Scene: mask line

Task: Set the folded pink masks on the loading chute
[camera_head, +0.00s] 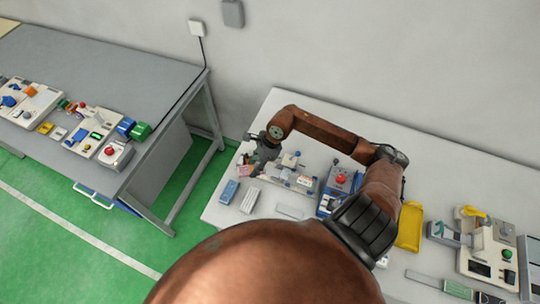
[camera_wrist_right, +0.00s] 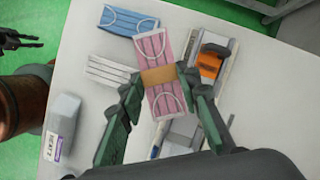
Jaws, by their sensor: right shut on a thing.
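The folded pink masks (camera_wrist_right: 152,48), a stack with a tan band around its middle and white ear loops, are between the green fingers of my right gripper (camera_wrist_right: 158,76) in the right wrist view. The fingers are shut on the stack at the band. In the head view my right gripper (camera_head: 258,158) is over the left end of the right table, with a small patch of pink (camera_head: 243,171) beneath it. A machine with an orange part (camera_wrist_right: 210,64) is right of the masks in the wrist view; I cannot tell which part is the chute. A dark gripper (camera_wrist_right: 18,38), seemingly my left, shows at the wrist view's left edge.
Blue masks (camera_wrist_right: 128,21) and white masks (camera_wrist_right: 108,72) lie near the pink stack. A grey-white box (camera_wrist_right: 62,125) stands at lower left. In the head view, a red-button unit (camera_head: 341,181) and yellow tray (camera_head: 410,228) are farther right on the white table (camera_head: 222,212).

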